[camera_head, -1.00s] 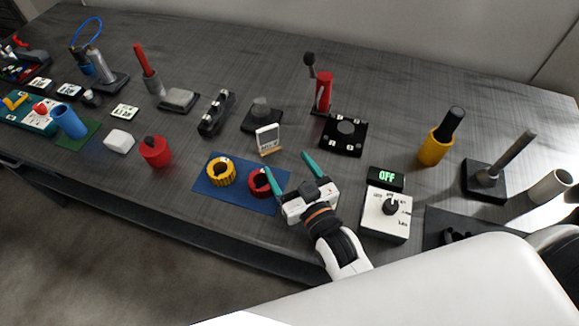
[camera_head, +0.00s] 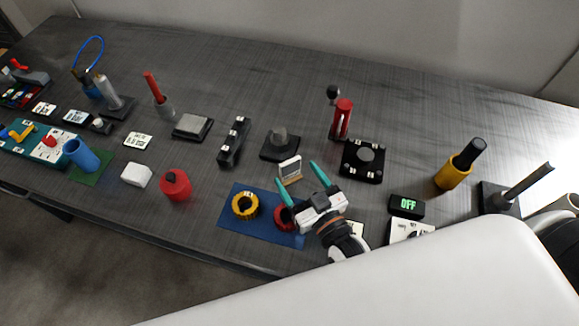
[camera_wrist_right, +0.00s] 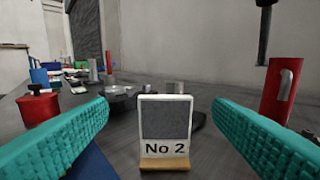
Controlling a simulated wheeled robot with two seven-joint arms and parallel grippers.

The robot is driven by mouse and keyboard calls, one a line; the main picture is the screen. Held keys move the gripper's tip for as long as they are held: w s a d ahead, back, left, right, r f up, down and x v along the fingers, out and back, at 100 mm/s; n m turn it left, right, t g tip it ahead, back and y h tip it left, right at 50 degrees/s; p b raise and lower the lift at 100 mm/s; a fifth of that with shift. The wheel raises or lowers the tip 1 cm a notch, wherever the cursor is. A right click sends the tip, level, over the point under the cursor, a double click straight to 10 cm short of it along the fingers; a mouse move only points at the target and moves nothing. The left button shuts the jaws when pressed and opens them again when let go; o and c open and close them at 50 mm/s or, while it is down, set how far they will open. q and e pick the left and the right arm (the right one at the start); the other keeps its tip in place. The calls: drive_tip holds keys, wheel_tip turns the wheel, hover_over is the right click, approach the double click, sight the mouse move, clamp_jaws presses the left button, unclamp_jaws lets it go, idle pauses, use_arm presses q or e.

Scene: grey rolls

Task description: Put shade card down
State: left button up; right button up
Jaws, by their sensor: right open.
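The shade card (camera_head: 290,168) stands upright on the dark table, a white-framed card with a grey face on a small wooden foot. In the right wrist view the card (camera_wrist_right: 165,128) reads "No 2" and stands between the two teal fingers, touching neither. My right gripper (camera_head: 298,173) is open, with its fingers spread on either side of the card. My left gripper is not in view.
A blue mat (camera_head: 262,228) with a yellow ring (camera_head: 245,206) and a partly hidden red ring (camera_head: 284,217) lies beside my right gripper. A black plate (camera_head: 362,160) and red tool (camera_head: 341,119) stand behind right. An "OFF" display (camera_head: 406,206) is at right.

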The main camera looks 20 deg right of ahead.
sight(291, 164)
drive_tip(key=w, duration=0.3)
drive_tip(key=w+p, duration=0.1)
drive_tip(key=w, duration=0.1)
drive_tip(key=shift+a+f, duration=0.2)
drive_tip(key=shift+f, duration=0.15)
drive_tip(key=shift+w, duration=0.3)
drive_tip(key=shift+s, duration=0.1)
drive_tip(key=shift+c, duration=0.9)
drive_tip(key=c, duration=0.9)
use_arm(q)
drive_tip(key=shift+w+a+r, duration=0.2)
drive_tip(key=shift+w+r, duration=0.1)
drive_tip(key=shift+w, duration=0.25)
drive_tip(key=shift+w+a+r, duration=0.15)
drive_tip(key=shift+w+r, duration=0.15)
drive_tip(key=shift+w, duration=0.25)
use_arm(e)
drive_tip(key=shift+c, duration=0.3)
drive_tip(key=shift+r, duration=0.1)
